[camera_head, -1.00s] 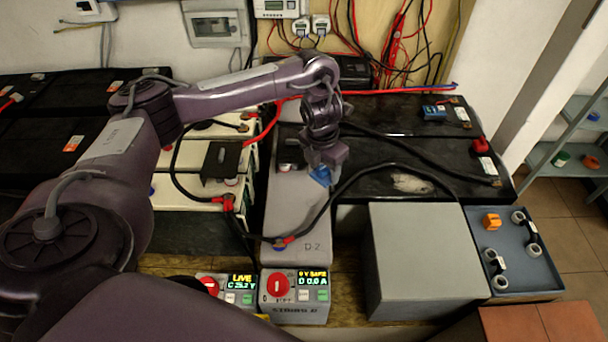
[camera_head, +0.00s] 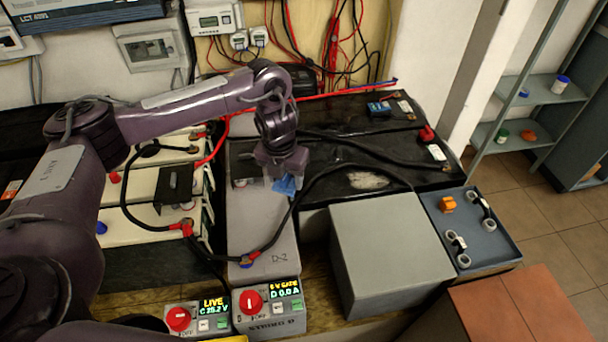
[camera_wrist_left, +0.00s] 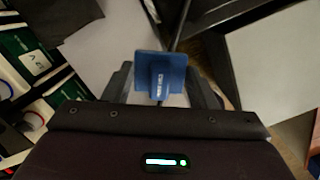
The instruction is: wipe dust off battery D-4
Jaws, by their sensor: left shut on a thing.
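My left gripper (camera_head: 284,178) is shut on a small blue piece (camera_head: 287,187), above the far part of the grey block marked D-2 (camera_head: 262,225). In the left wrist view the blue piece (camera_wrist_left: 160,78) shows as a square plate with a raised tab between the fingers. A pale dusty patch (camera_head: 367,180) lies on the near black battery (camera_head: 425,180), right of the gripper. I cannot read a D-4 label on any battery. My right gripper is not in view.
Black cables (camera_head: 330,178) loop across the batteries near the gripper. A plain grey box (camera_head: 385,245) and a blue-grey battery (camera_head: 490,245) stand in front of the dusty one. Two switch boxes (camera_head: 270,312) with lit displays sit at the front. A second black battery lies behind.

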